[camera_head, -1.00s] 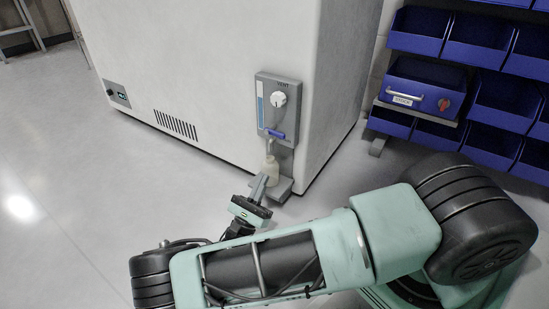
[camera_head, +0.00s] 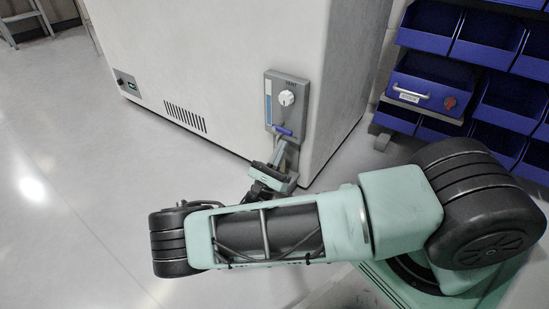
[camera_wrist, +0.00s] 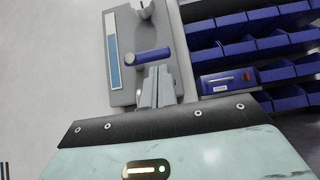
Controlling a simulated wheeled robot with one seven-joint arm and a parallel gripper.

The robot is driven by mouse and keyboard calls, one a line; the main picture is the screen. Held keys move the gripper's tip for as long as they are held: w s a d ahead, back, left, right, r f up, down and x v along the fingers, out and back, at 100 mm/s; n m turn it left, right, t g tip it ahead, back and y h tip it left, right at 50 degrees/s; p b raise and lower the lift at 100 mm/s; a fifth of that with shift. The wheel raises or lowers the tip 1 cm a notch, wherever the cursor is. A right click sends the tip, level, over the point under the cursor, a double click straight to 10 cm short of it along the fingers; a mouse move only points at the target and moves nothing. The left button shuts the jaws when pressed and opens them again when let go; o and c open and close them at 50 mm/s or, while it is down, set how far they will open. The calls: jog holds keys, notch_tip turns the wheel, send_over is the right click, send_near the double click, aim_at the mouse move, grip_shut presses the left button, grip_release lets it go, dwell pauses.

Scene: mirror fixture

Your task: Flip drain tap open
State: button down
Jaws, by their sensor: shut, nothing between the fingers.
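The drain tap's blue lever (camera_head: 283,130) sits low on a grey panel (camera_head: 272,86) on the side of a large white cabinet. In the wrist view the blue lever (camera_wrist: 153,55) lies roughly crosswise on the panel (camera_wrist: 125,95). A white round knob (camera_head: 287,98) is above the lever. My gripper (camera_head: 279,150) is shut and empty, its fingertips just below the lever. In the wrist view the fingertips (camera_wrist: 158,72) overlap the area just below the lever; I cannot tell whether they touch it.
The white cabinet (camera_head: 220,60) has a vent grille (camera_head: 185,116) and a small switch panel (camera_head: 126,83). Blue bins (camera_head: 490,40) and a blue drawer box with a handle (camera_head: 425,92) stand at the right.

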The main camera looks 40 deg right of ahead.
jog(key=shift+w+d+r, duration=0.15)
jog(key=shift+d+r, duration=0.25)
jog(key=shift+r+p, duration=0.1)
jog(key=shift+p, duration=0.2)
jog(key=shift+r+n+t+y+p, duration=0.1)
jog(key=shift+n+t+y+p, duration=0.35)
jog(key=shift+n+t, duration=0.45)
